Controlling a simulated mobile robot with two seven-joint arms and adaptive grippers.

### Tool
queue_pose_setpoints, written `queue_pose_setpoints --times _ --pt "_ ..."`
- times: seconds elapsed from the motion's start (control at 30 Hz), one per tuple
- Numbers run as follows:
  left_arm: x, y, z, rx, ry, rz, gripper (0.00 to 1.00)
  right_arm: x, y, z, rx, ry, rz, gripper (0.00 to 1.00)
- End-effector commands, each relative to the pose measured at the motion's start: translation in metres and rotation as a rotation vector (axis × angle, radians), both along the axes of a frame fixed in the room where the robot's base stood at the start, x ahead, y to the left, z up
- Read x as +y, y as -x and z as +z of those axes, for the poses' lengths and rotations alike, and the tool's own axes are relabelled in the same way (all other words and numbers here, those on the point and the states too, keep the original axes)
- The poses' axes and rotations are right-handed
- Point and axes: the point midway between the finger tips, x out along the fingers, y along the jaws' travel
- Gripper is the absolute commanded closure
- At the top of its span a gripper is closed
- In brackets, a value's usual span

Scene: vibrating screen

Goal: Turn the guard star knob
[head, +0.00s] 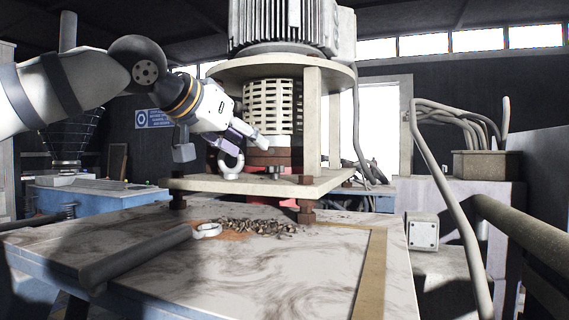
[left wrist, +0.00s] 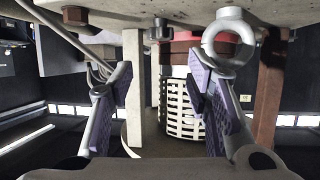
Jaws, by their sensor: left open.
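The guard is a cream slotted cage (head: 270,104) around the shaft under the motor; it shows upside down in the left wrist view (left wrist: 184,108). A small grey knob-like part (head: 275,170) stands on the lower plate before a red-brown disc (head: 270,156); it seems to be the part at the plate in the left wrist view (left wrist: 160,32). Its star shape cannot be made out. My left gripper (head: 250,140) is open and empty, its fingers pointing at the cage and disc. In the left wrist view its purple pads (left wrist: 161,82) stand wide apart, with the cage beyond.
A pale eye bolt (head: 231,166) stands on the lower plate (head: 255,187) close to my left gripper, beside one finger in the left wrist view (left wrist: 228,42). An upright post (head: 312,120) stands right of the cage. Gravel (head: 260,227) lies on the table below.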

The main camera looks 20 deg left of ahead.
Motion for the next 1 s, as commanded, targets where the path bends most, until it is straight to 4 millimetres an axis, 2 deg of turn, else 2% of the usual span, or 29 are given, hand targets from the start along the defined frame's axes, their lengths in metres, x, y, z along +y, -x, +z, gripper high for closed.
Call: queue_pose_setpoints --times 0.13,0.43,0.6,0.83,0.87,1.0 --pt "-0.003 -0.035 -0.017 0.006 -0.008 0.004 0.56 0.0 0.002 -0.001 0.006 0.0 0.0 0.63" --pt "-0.007 -0.089 -0.039 0.003 -0.002 0.002 0.56 0.0 0.0 -0.001 0.001 0.0 0.0 0.63" --pt "-0.009 -0.102 -0.043 0.002 -0.001 0.001 0.56 0.0 0.0 0.0 0.0 0.0 0.0 0.63" --pt "-0.009 -0.102 -0.043 0.002 -0.001 0.001 0.56 0.0 0.0 0.0 -0.001 0.0 0.0 0.63" --pt "-0.009 -0.102 -0.043 0.002 -0.001 0.001 0.6 0.0 0.0 0.0 -0.001 0.0 0.0 0.63" --pt "-0.009 -0.102 -0.044 0.002 -0.001 0.001 0.92 0.0 0.0 0.0 0.0 0.0 0.0 0.63"
